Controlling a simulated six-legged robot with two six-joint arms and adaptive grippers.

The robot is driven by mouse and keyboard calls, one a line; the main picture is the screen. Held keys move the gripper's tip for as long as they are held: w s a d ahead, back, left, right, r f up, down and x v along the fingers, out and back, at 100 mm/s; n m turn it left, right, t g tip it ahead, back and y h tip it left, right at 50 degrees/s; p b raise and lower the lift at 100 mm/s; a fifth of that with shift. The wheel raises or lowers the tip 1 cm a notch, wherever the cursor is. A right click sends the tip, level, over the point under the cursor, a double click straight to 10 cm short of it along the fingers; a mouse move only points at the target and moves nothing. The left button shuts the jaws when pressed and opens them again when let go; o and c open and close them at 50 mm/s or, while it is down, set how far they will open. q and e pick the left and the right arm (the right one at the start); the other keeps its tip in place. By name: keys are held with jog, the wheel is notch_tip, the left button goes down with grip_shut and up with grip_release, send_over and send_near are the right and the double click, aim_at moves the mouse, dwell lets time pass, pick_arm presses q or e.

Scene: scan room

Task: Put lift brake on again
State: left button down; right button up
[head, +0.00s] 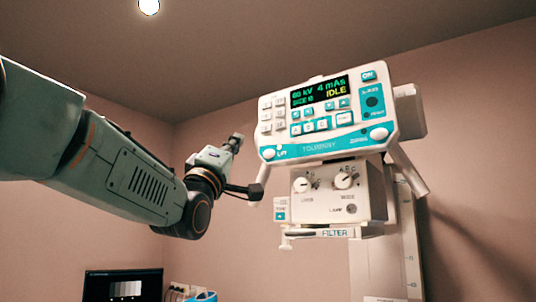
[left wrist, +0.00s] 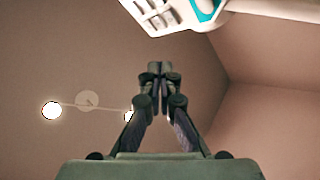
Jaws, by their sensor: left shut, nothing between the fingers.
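The white x-ray tube head with its control panel (head: 320,115) hangs at the right of the head view, and its display reads 60 kV, 4 mAs, IDLE. A round white knob (head: 268,153) sits at the panel's lower left, beside small lettering that looks like LIFT. My left gripper (head: 237,140) is just left of the panel, pointing up, apart from it. In the left wrist view the fingers (left wrist: 156,70) are together and empty, with the panel's edge (left wrist: 175,12) above them. My right gripper is not in view.
Below the panel is a collimator box (head: 338,190) with two dials and a FILTER slot. White handles (head: 408,172) flank the head, and a pale column (head: 408,255) stands behind. A dark monitor (head: 122,285) is at the lower left.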

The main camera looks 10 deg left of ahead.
aim_at(269, 153)
pick_arm(q)
jog(key=shift+w+d+r+p, duration=0.1)
jog(key=shift+w+d+p, duration=0.55)
jog(key=shift+w, duration=0.65)
jog(key=shift+w+d+f+p, duration=0.1)
jog(key=shift+w+d+p, duration=0.3)
jog(key=shift+w+p, duration=0.75)
jog(key=shift+w+d+r+p, duration=0.1)
jog(key=shift+w+d+p, duration=0.5)
jog(key=shift+w, duration=0.8)
jog(key=shift+w+a, duration=0.1)
jog(key=shift+w, duration=0.1)
jog(key=shift+w+a, duration=0.1)
jog(key=shift+s, duration=0.25)
jog(key=shift+w, duration=0.25)
